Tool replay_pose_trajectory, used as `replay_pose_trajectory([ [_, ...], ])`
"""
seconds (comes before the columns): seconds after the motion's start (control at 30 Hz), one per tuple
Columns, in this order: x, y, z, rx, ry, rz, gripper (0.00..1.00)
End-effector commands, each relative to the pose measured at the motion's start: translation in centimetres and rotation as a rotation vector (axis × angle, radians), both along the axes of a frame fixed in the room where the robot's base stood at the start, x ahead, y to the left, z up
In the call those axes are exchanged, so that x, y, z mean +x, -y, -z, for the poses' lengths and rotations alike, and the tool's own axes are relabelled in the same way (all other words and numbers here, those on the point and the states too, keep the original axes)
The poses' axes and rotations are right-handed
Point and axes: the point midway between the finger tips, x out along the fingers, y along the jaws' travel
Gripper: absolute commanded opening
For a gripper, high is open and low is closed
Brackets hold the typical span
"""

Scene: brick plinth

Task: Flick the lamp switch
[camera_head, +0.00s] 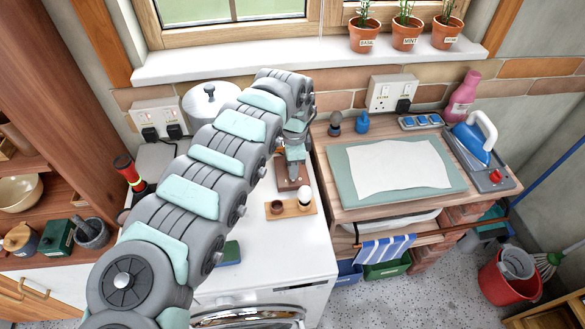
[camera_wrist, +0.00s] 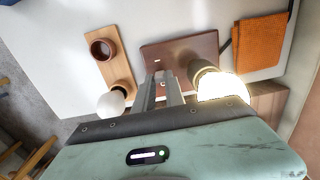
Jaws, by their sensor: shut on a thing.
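The lamp has a brown base (camera_wrist: 180,50) and a glowing bulb (camera_wrist: 221,87) in a dark holder, to the right of my fingers in the wrist view. The base (camera_head: 289,184) also shows in the head view on the white top, while my arm hides the bulb there. My gripper (camera_wrist: 161,80) points down at the base, its two fingers close together. It also shows in the head view (camera_head: 294,168). The jaws are shut on the lamp switch at the base, mostly hidden between the fingertips. The lamp is lit.
A wooden board (camera_head: 302,209) with a brown cup (camera_head: 277,207) and a white egg-like object (camera_head: 304,194) stands close by. A pot (camera_head: 211,101) stands behind my arm. An orange cloth (camera_wrist: 259,42) lies beyond the lamp. The front right of the white top is clear.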

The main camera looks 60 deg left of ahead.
Motion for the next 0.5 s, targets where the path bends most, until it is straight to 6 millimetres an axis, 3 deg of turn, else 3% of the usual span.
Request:
replay_pose_trajectory([
  [0.5,1.3,0.3,0.5,0.062,-0.197,0.004,0.0],
])
